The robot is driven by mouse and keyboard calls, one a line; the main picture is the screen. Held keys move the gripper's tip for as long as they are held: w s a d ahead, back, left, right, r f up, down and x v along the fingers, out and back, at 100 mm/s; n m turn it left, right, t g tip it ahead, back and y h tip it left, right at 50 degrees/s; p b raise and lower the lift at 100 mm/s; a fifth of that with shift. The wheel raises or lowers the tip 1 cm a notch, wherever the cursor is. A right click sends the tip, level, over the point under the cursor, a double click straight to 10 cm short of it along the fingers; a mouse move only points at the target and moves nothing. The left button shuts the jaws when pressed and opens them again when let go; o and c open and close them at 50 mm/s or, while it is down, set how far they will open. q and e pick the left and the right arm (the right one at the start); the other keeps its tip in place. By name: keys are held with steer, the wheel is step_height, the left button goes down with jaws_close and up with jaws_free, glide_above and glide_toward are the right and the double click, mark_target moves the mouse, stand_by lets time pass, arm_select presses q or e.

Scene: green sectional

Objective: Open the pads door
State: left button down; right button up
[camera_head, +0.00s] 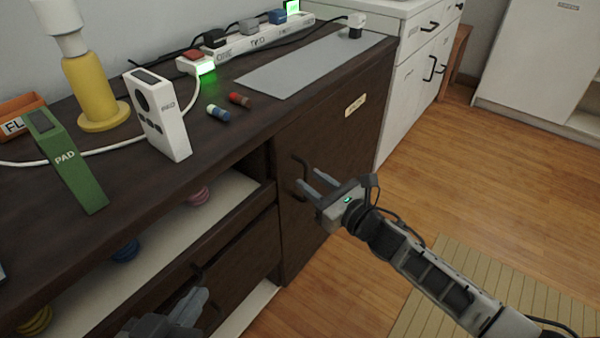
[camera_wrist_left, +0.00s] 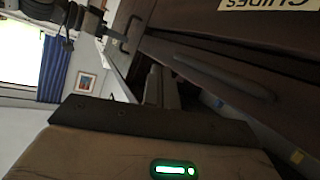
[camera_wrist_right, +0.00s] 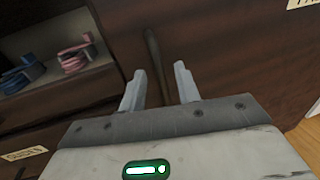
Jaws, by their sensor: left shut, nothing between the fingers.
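The dark brown cabinet door (camera_head: 335,140) at the right end of the cabinet looks closed. It bears a small pale label (camera_head: 355,105), too blurred to read. Its dark bar handle (camera_head: 300,180) is on the door's left side and also shows in the right wrist view (camera_wrist_right: 155,62). My right gripper (camera_head: 309,185) is open and empty in front of the door. In the right wrist view its two fingers (camera_wrist_right: 160,88) lie on either side of the handle's line; contact cannot be told. My left gripper (camera_head: 192,302) is shut and empty, low in front of the drawer.
A drawer (camera_head: 240,265) sits left of the door, below an open shelf (camera_head: 165,235) with coiled things. A label reading GUIDES (camera_wrist_left: 265,4) shows in the left wrist view. The cabinet top (camera_head: 235,140) holds several items. Wooden floor (camera_head: 430,190) lies clear right of the door.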

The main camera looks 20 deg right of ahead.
steer(key=shift+w+a, duration=0.25)
steer(key=shift+w, duration=0.2)
